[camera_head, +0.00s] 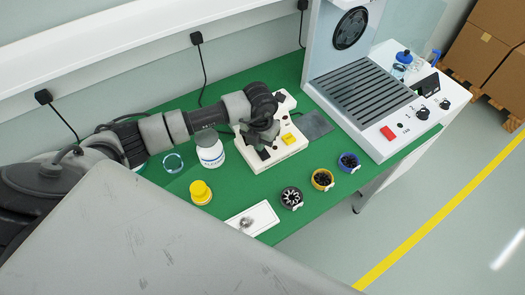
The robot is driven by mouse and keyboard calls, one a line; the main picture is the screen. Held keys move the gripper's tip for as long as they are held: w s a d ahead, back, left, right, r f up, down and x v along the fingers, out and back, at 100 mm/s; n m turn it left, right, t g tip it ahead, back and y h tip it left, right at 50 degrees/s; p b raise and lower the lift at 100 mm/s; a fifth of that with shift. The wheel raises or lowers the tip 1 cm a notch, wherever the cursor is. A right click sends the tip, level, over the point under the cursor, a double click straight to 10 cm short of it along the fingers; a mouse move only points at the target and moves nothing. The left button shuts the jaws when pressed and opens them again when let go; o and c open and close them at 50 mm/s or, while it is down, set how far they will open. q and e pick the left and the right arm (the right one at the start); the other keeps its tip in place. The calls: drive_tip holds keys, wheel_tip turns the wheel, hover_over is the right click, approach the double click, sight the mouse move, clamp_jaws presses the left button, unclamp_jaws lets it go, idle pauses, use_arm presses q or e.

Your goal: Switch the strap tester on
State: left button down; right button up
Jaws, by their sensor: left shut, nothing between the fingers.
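The strap tester, a cream box (270,161) with a yellow button (288,138), sits on the green mat near the wall. A flat grey plate (313,124) lies beside it on its right. My left gripper (264,151) is shut and empty, pointing down over the tester. The gripper and its wrist hide part of the tester's top, including any switch under them. I cannot tell whether the fingertips touch it. My right gripper is not in view.
A white jar (210,151), a glass dish (173,163) and a yellow-capped bottle (200,192) stand left of the tester. Several small round cups (322,180) and a white tray (262,219) lie in front. A slatted bench unit (395,128) stands at right.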

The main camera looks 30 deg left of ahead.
use_arm(q)
drive_tip(key=shift+f+b, duration=0.35)
drive_tip(key=shift+f, duration=0.1)
drive_tip(key=shift+r, duration=0.15)
drive_tip(key=shift+r+p, duration=2.5)
drive_tip(key=shift+r, duration=0.9)
